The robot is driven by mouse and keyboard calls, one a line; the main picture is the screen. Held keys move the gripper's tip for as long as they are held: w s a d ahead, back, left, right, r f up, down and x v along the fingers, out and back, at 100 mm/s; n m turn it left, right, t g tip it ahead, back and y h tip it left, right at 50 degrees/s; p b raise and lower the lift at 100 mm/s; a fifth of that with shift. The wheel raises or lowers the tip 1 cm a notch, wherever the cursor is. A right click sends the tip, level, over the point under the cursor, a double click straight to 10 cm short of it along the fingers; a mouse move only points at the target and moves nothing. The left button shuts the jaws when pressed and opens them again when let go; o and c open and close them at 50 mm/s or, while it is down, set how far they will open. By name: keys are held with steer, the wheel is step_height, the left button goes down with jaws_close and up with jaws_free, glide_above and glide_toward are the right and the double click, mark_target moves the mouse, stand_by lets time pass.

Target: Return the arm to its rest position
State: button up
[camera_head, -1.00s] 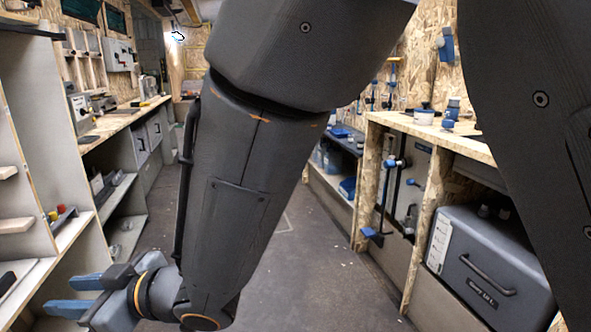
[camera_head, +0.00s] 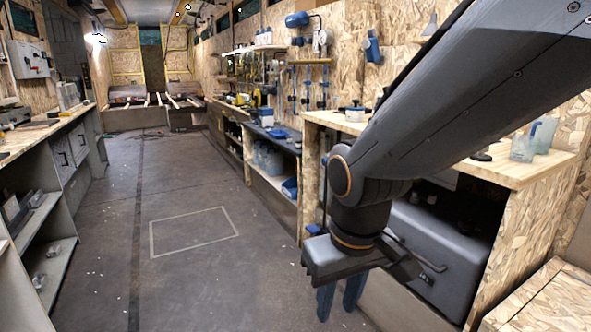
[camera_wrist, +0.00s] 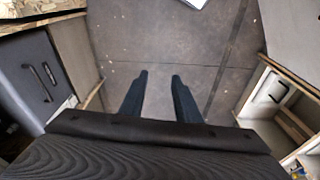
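My gripper (camera_head: 340,300) hangs at the lower right of the head view, pointing down in front of the right-hand workbench. Its two blue fingers stand apart with nothing between them. In the wrist view my gripper (camera_wrist: 159,82) shows both dark fingers spread over bare floor. My dark grey arm reaches in from the upper right of the head view and hides part of the bench and the grey case behind it.
A wooden workbench (camera_head: 535,172) with a grey case (camera_head: 440,245) below stands at right. Shelving (camera_head: 40,215) lines the left. Between them the floor (camera_head: 110,250) is clear, with a taped rectangle (camera_head: 195,232). A plywood box (camera_head: 545,305) is at lower right.

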steer(key=s+d+r+m+g, duration=0.1)
steer(key=s+d+m+g, duration=0.15)
steer(key=s, duration=0.35)
steer(key=d+r+m+p, duration=0.2)
steer(key=d+r+p, duration=0.8)
steer(key=p, duration=0.8)
steer(key=shift+w+t+h, duration=0.25)
steer(key=shift+t+h, duration=0.05)
steer(key=shift+t, duration=0.05)
